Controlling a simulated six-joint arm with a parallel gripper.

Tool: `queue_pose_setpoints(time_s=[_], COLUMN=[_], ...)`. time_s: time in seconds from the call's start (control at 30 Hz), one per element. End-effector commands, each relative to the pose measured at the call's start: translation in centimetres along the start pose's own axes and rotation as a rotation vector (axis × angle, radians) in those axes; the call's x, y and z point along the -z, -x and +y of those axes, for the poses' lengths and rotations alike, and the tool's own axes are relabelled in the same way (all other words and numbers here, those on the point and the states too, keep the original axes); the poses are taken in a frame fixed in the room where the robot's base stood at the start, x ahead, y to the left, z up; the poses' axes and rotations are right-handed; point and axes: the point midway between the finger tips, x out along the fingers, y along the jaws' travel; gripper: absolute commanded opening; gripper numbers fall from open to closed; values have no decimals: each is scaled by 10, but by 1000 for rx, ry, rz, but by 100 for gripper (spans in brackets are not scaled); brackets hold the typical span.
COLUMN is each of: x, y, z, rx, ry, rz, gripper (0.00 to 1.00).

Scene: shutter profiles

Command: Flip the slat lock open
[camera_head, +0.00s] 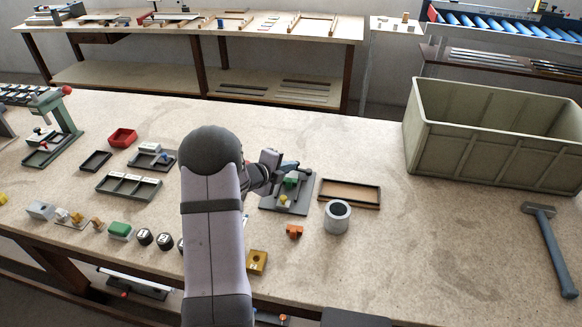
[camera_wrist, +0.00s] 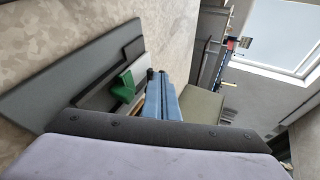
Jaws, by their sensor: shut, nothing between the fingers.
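A grey base plate (camera_head: 270,206) carries a small fixture with a green part (camera_head: 291,180) and a yellow part (camera_head: 284,200). It lies just right of my arm. No part is clearly marked as the slat lock, and its position cannot be told. In the wrist view the plate (camera_wrist: 60,75) stretches across the left, with the green part (camera_wrist: 122,86) on a pale and dark mount. My gripper (camera_wrist: 156,76) is shut and empty, its fingers beside the green part; contact cannot be told. In the head view my gripper (camera_head: 272,164) is at the plate's back left, partly hiding it.
A brown shallow tray (camera_head: 350,205) and a grey cup (camera_head: 337,218) sit right of the fixture. An orange piece (camera_head: 294,231) lies in front. A large bin (camera_head: 480,150) and a hammer (camera_head: 545,240) are farther right. Several small parts and trays lie left of my arm.

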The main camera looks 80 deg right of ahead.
Motion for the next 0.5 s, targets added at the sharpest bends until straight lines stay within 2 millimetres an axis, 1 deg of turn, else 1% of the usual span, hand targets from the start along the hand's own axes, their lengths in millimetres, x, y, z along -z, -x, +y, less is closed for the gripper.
queue_pose_setpoints(time_s=[0.17,0.4,0.5], x=[-8,-15,-16], y=[-3,-13,-17], z=[-4,-6,-8], rx=[0,0,0], ry=[-52,-138,-141], rz=[96,258,268], gripper=[0,0,0])
